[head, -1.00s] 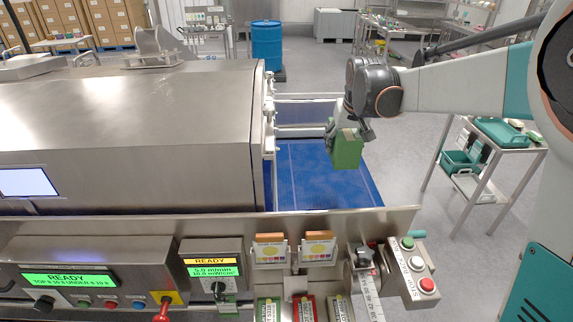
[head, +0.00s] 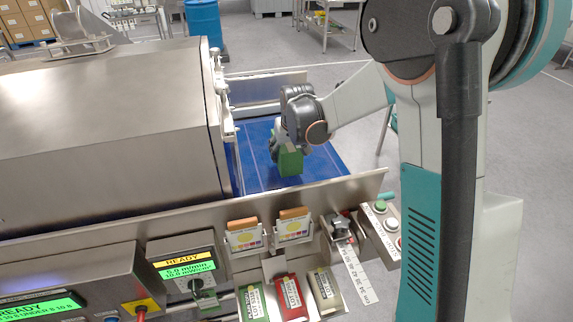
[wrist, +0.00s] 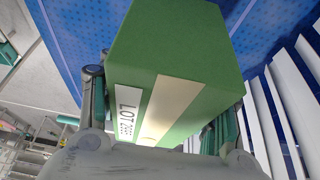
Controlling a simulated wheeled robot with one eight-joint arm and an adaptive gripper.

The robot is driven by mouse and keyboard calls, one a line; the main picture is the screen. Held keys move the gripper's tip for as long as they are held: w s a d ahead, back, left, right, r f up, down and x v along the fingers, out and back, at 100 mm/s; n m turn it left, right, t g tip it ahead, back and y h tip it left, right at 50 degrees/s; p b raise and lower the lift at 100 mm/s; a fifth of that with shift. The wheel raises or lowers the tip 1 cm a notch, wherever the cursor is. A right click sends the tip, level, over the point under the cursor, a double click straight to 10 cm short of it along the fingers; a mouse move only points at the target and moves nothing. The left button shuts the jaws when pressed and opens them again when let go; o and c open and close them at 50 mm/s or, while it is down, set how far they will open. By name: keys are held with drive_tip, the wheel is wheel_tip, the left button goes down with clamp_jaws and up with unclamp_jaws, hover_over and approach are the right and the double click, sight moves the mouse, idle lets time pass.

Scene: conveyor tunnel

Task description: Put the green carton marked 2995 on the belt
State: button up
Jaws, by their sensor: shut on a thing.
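The green carton (head: 290,161) is in my gripper (head: 281,150), over the blue belt (head: 322,164) in the head view. In the wrist view the green carton (wrist: 180,45) fills the middle, with a white label reading LOT 2995 on one side and a pale stripe beside it. The fingers of my gripper (wrist: 165,120) are on either side of the carton and shut on it. The blue belt (wrist: 265,30) is behind the carton there. I cannot tell whether the carton touches the belt.
A steel tunnel housing (head: 110,120) stands left of the belt. A steel front rail (head: 345,187) and a far side rail (head: 265,80) border the belt. Control panels, card holders and several small lot boxes (head: 290,297) are in front. Grey floor (head: 345,55) lies beyond.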

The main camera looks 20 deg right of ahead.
drive_tip(key=shift+f+b, duration=0.35)
drive_tip(key=shift+f, duration=2.15)
drive_tip(key=shift+f, duration=0.1)
drive_tip(key=o, duration=1.6)
drive_tip(key=shift+c, duration=0.2)
